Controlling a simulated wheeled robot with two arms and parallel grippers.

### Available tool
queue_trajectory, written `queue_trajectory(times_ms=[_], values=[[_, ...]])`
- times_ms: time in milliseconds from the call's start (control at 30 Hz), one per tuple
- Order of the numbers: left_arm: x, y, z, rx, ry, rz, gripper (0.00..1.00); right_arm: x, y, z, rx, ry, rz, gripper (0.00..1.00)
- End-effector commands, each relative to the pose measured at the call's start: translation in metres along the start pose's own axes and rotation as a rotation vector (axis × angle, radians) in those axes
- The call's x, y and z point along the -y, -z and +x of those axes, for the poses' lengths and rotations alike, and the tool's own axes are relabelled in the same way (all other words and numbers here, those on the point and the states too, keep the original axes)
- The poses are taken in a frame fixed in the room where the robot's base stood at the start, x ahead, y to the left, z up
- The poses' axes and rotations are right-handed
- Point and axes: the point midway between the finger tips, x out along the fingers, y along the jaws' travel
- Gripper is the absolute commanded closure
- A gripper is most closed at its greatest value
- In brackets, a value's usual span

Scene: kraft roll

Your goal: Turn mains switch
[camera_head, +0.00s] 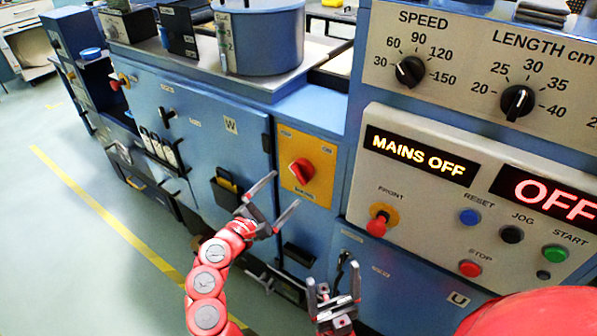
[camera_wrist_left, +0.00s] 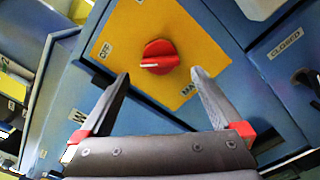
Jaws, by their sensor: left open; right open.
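The mains switch is a red rotary knob (camera_head: 302,171) on a yellow plate (camera_head: 318,153) on the blue machine front. In the left wrist view the knob (camera_wrist_left: 159,57) has a white pointer line and sits ahead of and between my left fingertips, apart from them. My left gripper (camera_head: 286,191) is open and empty, just below and left of the knob; its fingers also show in the wrist view (camera_wrist_left: 160,76). My right gripper (camera_head: 332,294) is open and empty, low in front of the machine. A display reads "MAINS OFF" (camera_head: 418,154).
The control panel (camera_head: 410,205) to the right carries a red front button (camera_head: 378,222), a blue reset button (camera_head: 469,216) and other buttons. Above are a speed dial (camera_head: 410,70) and a length dial (camera_head: 516,102). A black pocket (camera_head: 228,190) protrudes left of the knob. Floor at left is clear.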

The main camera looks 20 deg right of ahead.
Motion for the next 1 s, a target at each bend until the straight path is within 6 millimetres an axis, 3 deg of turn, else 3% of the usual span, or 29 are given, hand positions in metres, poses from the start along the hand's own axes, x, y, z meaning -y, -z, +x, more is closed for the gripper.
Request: queue_trajectory(times_ms=[300,500,933,1000], values=[[0.0,-0.002,0.053,0.003,0.006,0.003,0.0,0.0,0.002,0.009,0.0,0.0,0.0,0.15],[0.0,-0.001,0.073,0.003,0.004,0.003,0.0,-0.001,0.002,0.011,0.0,0.0,0.0,0.15],[0.0,0.0,0.08,0.0,0.0,0.002,0.0,-0.001,0.002,0.011,0.0,0.0,0.0,0.15],[0.0,0.0,0.08,0.0,0.0,0.002,0.09,-0.001,0.002,0.011,0.0,0.0,0.0,0.15]])
